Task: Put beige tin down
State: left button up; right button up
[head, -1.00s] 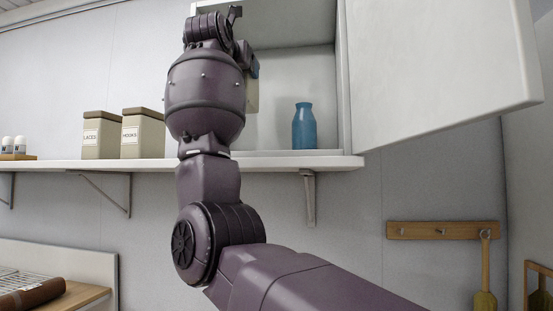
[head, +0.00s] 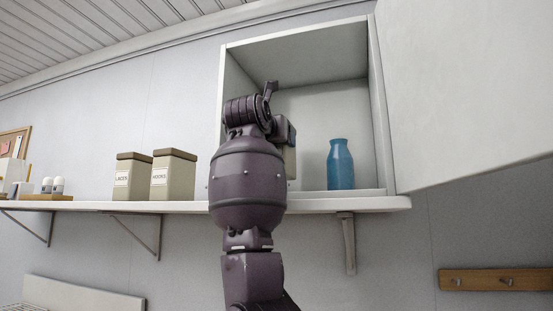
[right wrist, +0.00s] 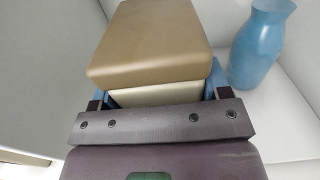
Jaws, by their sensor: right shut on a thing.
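The beige tin with a brown lid (right wrist: 150,45) is upright between the blue fingers of my right gripper (right wrist: 156,92), which is shut on it. In the head view only a narrow strip of the beige tin (head: 290,163) shows beside my right arm, inside the open wall cabinet (head: 305,110). My arm hides most of it, and I cannot tell whether its base touches the cabinet floor. My left gripper is not in view.
A blue bottle (head: 340,165) stands in the cabinet, right of the tin. The cabinet door (head: 460,90) is open to the right. Two labelled canisters, LACES (head: 132,178) and HOOKS (head: 173,177), stand on the shelf to the left.

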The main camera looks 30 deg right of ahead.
notch_tip(320, 180, down, 4)
jog(key=shift+w+r, duration=0.1)
dwell(0.4)
jog(key=shift+f, duration=0.2)
jog(key=o, duration=1.1)
jog(key=shift+r, duration=0.15)
